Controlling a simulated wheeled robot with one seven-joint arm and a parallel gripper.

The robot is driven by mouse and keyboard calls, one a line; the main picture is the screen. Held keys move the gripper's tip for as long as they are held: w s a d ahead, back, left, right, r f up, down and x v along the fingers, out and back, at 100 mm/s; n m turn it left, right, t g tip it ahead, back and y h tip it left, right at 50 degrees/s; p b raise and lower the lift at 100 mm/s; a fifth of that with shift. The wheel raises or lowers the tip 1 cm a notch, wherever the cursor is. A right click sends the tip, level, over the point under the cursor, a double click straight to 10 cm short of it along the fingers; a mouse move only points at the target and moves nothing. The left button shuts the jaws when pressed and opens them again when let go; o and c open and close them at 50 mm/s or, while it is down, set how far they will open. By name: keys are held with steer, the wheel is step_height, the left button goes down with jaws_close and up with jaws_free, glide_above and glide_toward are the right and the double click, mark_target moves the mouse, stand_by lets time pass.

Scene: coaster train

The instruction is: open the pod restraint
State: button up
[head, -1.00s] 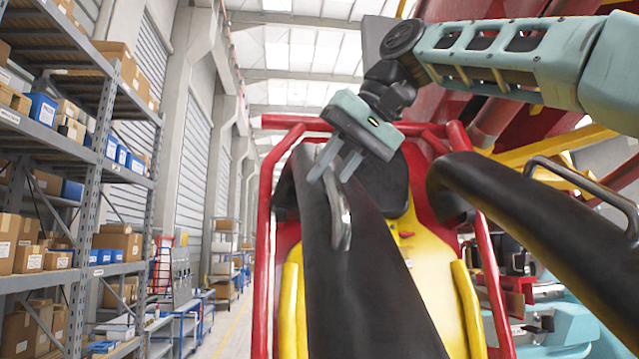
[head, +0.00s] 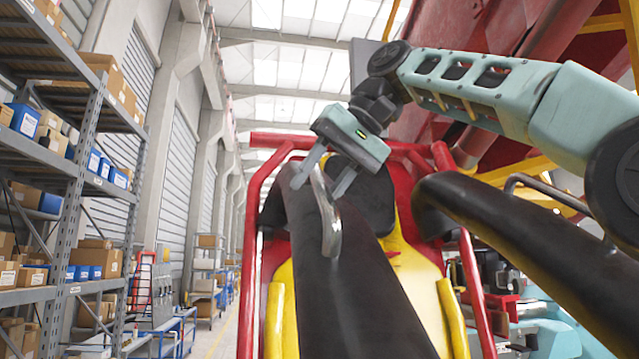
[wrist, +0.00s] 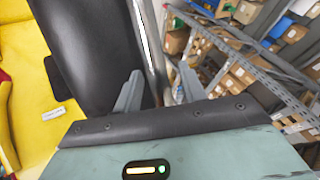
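The pod restraint is a black padded bar (head: 345,290) running over the red and yellow seat (head: 410,262) in the head view. A curved metal handle (head: 329,222) is fixed along it. My gripper (head: 322,180) is at the handle's upper end, its two fingers spread apart with the handle between them. In the wrist view my gripper (wrist: 160,92) is open, the shiny handle (wrist: 146,45) passing between the fingers and the black padding (wrist: 92,45) to the left. I cannot tell whether either finger touches the handle.
A second black padded bar (head: 520,225) with its own metal handle (head: 560,190) arches at the right. Red frame tubes (head: 254,215) surround the seat. Shelves with boxes (head: 75,170) stand at the left. A clear aisle (head: 218,335) runs between shelves and pod.

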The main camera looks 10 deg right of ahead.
steer(key=shift+v, duration=1.4)
steer(key=s+d+b, duration=0.3)
steer(key=s+d, duration=0.2)
steer(key=d, duration=0.6)
steer(key=shift+b, duration=0.4)
jaws_close()
